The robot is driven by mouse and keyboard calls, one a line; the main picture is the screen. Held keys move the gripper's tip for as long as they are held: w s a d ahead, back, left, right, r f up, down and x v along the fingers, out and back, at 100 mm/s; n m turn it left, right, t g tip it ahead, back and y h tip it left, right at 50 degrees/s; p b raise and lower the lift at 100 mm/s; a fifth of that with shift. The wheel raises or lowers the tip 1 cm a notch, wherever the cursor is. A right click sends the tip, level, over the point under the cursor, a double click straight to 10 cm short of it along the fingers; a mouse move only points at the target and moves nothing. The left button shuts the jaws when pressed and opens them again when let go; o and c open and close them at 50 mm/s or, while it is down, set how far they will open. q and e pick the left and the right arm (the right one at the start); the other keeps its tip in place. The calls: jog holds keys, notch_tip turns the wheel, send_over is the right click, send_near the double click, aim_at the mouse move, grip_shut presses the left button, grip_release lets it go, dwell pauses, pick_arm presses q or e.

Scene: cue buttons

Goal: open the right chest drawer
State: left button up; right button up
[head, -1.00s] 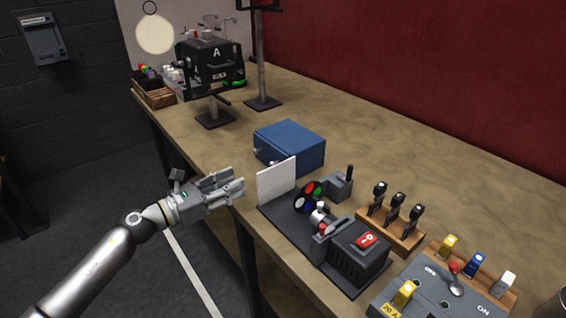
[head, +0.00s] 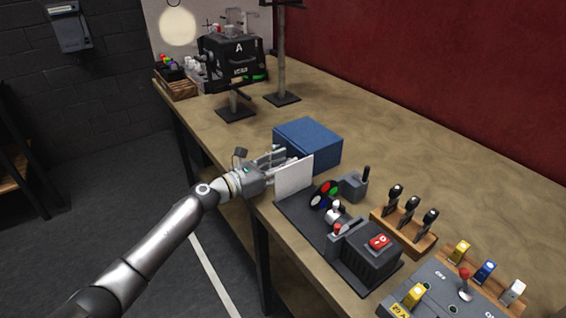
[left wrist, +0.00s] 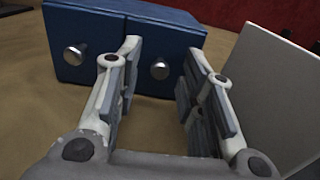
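The blue chest (head: 308,142) stands on the workbench; its front with two round metal knobs shows in the left wrist view. The left knob (left wrist: 76,54) sits on the left drawer and the right knob (left wrist: 160,70) on the right drawer (left wrist: 170,45). My left gripper (head: 284,158) is at the chest's front in the head view. In the left wrist view the gripper (left wrist: 164,55) is open, and the right knob appears between its fingers, not gripped. Whether a finger touches the chest I cannot tell. My right gripper is not in view.
A white upright panel (head: 294,176) stands close to the right of my left gripper. Behind it on the dark base are a colour filter wheel (head: 325,194) and a box with a red switch (head: 379,241).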

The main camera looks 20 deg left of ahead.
pick_arm(q)
jog(key=shift+c, duration=0.3)
grip_shut()
jog(key=shift+a, duration=0.1)
